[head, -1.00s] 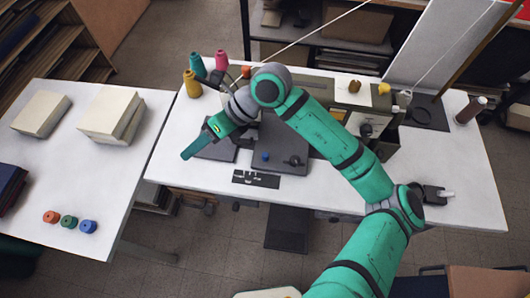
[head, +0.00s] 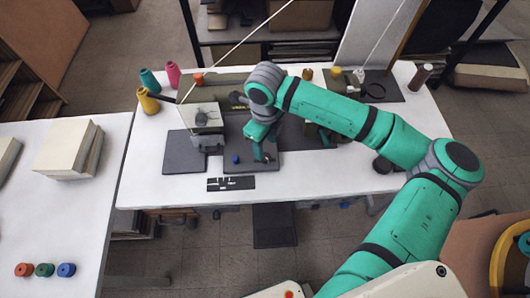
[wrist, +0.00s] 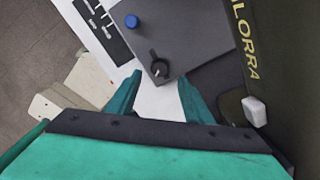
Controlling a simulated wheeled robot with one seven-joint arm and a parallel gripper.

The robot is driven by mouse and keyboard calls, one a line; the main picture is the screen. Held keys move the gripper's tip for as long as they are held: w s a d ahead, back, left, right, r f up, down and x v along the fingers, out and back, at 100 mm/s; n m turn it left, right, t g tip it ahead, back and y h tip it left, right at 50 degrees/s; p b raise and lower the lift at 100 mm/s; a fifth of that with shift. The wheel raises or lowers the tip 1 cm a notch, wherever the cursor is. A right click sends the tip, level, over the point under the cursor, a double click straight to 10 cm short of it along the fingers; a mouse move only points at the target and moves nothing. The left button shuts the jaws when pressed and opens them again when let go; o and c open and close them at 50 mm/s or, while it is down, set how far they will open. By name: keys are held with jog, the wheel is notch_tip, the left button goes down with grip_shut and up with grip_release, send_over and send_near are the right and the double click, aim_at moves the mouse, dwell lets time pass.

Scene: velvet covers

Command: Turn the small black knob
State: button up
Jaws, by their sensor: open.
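The small black knob (wrist: 158,68) is on the grey plate (wrist: 195,28) of the machine in the wrist view, with a light pointer mark on it. A blue button (wrist: 131,21) is on the same plate, beyond the knob. My gripper (wrist: 160,88) is open and empty. Its two teal fingers point toward the knob, one to each side, with the knob just beyond the tips. I cannot tell how far above the plate they are. In the head view my gripper (head: 263,150) is over the plate, right of the blue button (head: 236,159), and largely hides the knob.
A dark machine body (wrist: 238,90) with yellow lettering rises close on the right in the wrist view. A black strip with white marks (head: 231,184) lies at the table's front. Thread cones (head: 149,79) stand at the back left. The white table (head: 330,180) is clear at front right.

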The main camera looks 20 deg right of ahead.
aim_at(265, 156)
jog(key=shift+f, duration=3.05)
jog(key=c, duration=1.1)
